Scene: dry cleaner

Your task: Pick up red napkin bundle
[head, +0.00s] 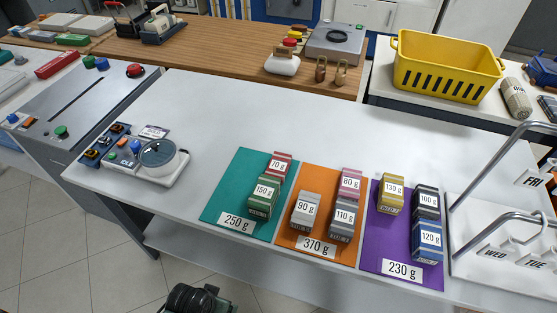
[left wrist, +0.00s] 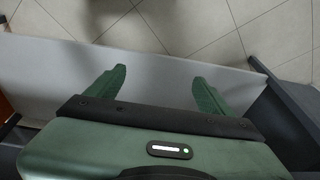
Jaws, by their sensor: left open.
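The red napkin bundle (head: 281,160), with a white 70 g label, sits at the back right of the teal mat (head: 225,190). A green bundle (head: 265,205) labelled 150 g sits right in front of it. My left gripper (left wrist: 157,90) shows in the left wrist view with its two green fingers apart and nothing between them. The floor and a pale surface show beyond it. In the head view a dark green part of my left arm shows at the bottom edge, below the table's front edge and away from the bundle. My right gripper is in neither view.
Right of the teal mat lie an orange mat (head: 290,238) and a purple mat (head: 373,225), each with several labelled bundles. A scale-like device (head: 160,155) stands at the left. A metal rack (head: 490,165) stands at the right. The white table (head: 300,120) is bare behind the mats.

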